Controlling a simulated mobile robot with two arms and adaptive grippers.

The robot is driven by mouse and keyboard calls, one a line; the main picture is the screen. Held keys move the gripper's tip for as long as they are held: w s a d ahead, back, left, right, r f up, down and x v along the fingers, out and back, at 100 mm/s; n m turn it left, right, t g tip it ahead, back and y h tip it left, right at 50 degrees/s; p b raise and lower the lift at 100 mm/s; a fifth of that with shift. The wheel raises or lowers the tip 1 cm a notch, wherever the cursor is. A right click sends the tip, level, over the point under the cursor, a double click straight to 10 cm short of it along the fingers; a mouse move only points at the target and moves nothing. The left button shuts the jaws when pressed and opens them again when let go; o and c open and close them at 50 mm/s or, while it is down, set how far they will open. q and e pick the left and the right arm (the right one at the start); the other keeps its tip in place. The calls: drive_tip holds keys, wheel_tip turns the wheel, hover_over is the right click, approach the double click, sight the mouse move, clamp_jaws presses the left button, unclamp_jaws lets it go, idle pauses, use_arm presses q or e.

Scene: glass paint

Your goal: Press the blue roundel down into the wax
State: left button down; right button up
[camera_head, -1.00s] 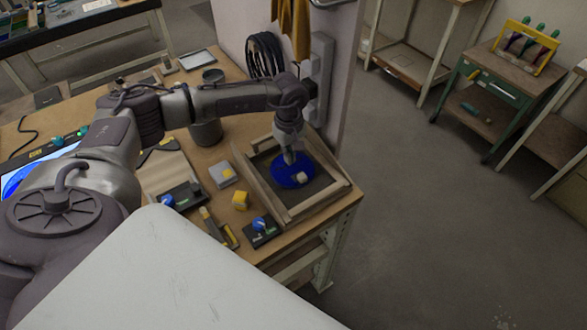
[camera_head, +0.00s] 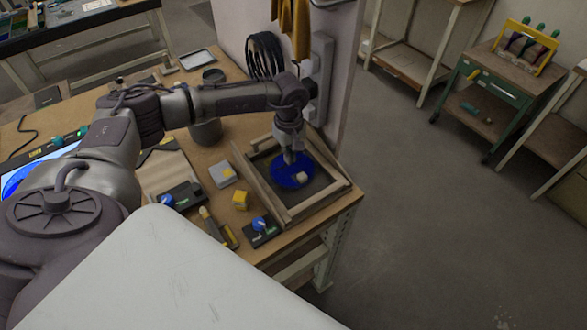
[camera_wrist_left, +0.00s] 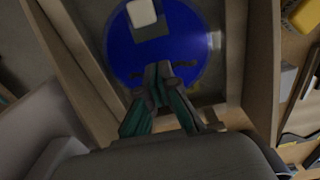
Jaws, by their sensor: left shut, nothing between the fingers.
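The blue roundel (camera_head: 281,173) lies inside a wooden frame (camera_head: 329,201) with a dark bed, at the right end of the bench. It is a flat blue disc with a small pale block (camera_head: 302,177) on it. In the left wrist view the roundel (camera_wrist_left: 117,48) fills the upper middle, with the pale block (camera_wrist_left: 142,13) on a grey square. My left gripper (camera_head: 291,160) is shut and empty, pointing down at the roundel; its fingertips (camera_wrist_left: 165,75) overlap the disc's near part. I cannot tell whether they touch. The wax under the disc is mostly hidden. My right gripper is not in view.
A dark cylinder (camera_head: 206,132) and a wall with coiled cable (camera_head: 265,55) are behind.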

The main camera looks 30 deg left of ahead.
use_arm(q)
drive_tip(key=shift+f+b, duration=1)
drive_tip(key=shift+f, duration=0.15)
drive_tip(key=shift+s, duration=0.15)
idle(0.7)
drive_tip(key=shift+r, duration=0.1)
drive_tip(key=shift+r+p, duration=1.95)
drive_tip(key=shift+r, duration=1.55)
